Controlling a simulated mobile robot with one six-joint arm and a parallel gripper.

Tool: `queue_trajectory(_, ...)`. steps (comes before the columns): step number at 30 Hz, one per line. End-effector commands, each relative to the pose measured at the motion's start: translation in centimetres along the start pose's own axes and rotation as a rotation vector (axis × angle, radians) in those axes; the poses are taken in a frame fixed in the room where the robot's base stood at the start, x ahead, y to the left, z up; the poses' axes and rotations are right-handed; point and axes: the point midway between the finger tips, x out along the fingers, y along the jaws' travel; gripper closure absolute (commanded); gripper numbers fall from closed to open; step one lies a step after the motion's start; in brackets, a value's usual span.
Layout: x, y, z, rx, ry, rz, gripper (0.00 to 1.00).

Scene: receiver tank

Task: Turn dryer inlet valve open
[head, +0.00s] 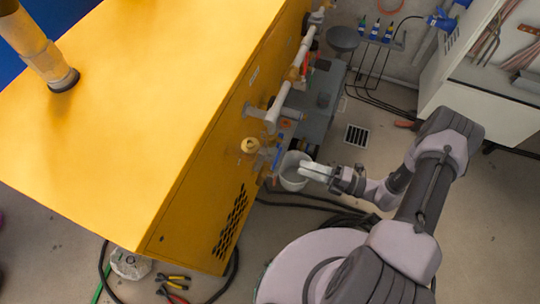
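The yellow dryer cabinet (150,90) fills the left and middle of the head view. Pipe fittings run along its right side. A small blue part (278,157), possibly a valve handle, sits low on that side, near a brass-coloured round fitting (250,146). A white pipe (277,108) with a grey end is above it. I cannot tell which fitting is the inlet valve or how its handle is set. My gripper (304,168) points left, a little right of the blue part and apart from it, over a pale bucket. Its finger gap is too small to make out.
The pale bucket (291,180) stands beside the cabinet. Black hoses (300,203) lie on the floor around it. A floor drain (356,136) and a white cabinet (460,90) are to the right. Open floor is at right.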

Motion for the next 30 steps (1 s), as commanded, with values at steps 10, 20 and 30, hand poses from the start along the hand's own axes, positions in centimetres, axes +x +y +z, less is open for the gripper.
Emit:
queue_trajectory(10, 9.6, -0.3, -0.2, -0.004, 0.009, -0.002, 0.63)
queue_trajectory(20, 13.2, -0.1, -0.2, -0.004, 0.004, -0.002, 0.63)
queue_trajectory(30, 13.2, 0.0, -0.1, -0.004, 0.004, -0.002, 0.84)
